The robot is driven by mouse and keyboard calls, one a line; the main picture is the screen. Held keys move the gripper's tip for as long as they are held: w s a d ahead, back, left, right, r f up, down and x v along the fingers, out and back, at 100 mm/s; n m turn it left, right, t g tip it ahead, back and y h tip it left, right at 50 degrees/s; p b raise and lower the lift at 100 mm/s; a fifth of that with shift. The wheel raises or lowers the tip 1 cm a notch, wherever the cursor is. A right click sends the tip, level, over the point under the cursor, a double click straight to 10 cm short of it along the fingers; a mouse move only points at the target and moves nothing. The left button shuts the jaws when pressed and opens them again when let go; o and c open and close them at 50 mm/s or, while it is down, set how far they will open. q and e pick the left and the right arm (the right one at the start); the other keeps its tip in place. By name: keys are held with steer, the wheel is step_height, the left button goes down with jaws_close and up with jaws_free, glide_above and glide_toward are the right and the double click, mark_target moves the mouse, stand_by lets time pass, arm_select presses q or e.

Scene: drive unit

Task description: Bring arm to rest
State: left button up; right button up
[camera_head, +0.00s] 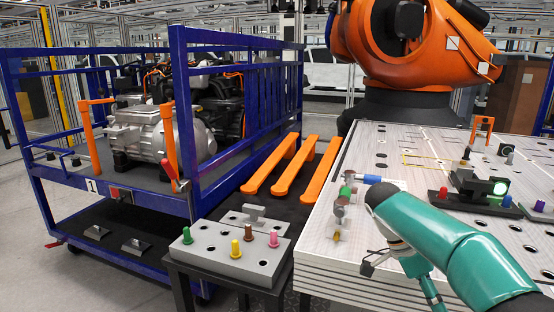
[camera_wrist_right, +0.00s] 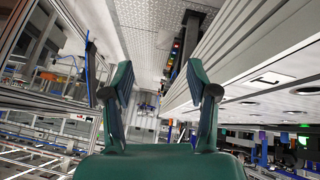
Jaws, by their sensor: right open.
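My right arm (camera_head: 450,235), teal with grey joints, comes in from the lower right in the head view, over the right side of the light perforated table. Its elbow is bent and the forearm drops toward the bottom edge. In the right wrist view my right gripper (camera_wrist_right: 159,78) shows two dark fingers with teal backs, spread wide apart. Nothing is between them. The gripper jaws cannot be made out in the head view. My left arm and left gripper are not in view.
The perforated table (camera_head: 365,145) holds pegs and small fixtures. A grey block with coloured pegs (camera_head: 230,258) stands left of it. Orange bars (camera_head: 300,165) lie behind that. A blue cart (camera_head: 190,110) carries a metal drive unit (camera_head: 150,135). A large orange robot (camera_head: 410,45) stands behind.

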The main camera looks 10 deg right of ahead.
steer(key=s+a+f+n+g+y+p, duration=0.15)
steer(key=s+a+f+n, duration=0.3)
steer(key=f, duration=0.85)
steer(key=s+a+f+n+y, duration=0.3)
steer(key=a+f+n, duration=0.15)
steer(key=f, duration=0.85)
steer(key=s+a+f+n+t+y, duration=0.1)
steer(key=s+a+f+n+y, duration=0.2)
steer(key=s+a+f, duration=0.35)
steer(key=s+a+f+n+y, duration=0.2)
steer(key=s+a+f, duration=0.2)
steer(key=s+a, duration=0.45)
steer(key=w+n+t, duration=0.1)
steer(key=n, duration=0.1)
steer(key=w+n+t, duration=0.1)
steer(key=w+t, duration=0.1)
steer(key=w+a+f+n+t, duration=0.1)
steer(key=w+n+t, duration=0.1)
steer(key=shift+w+f+n+t, duration=0.1)
steer(key=shift+w+n+t, duration=0.1)
steer(key=shift+n+t, duration=0.1)
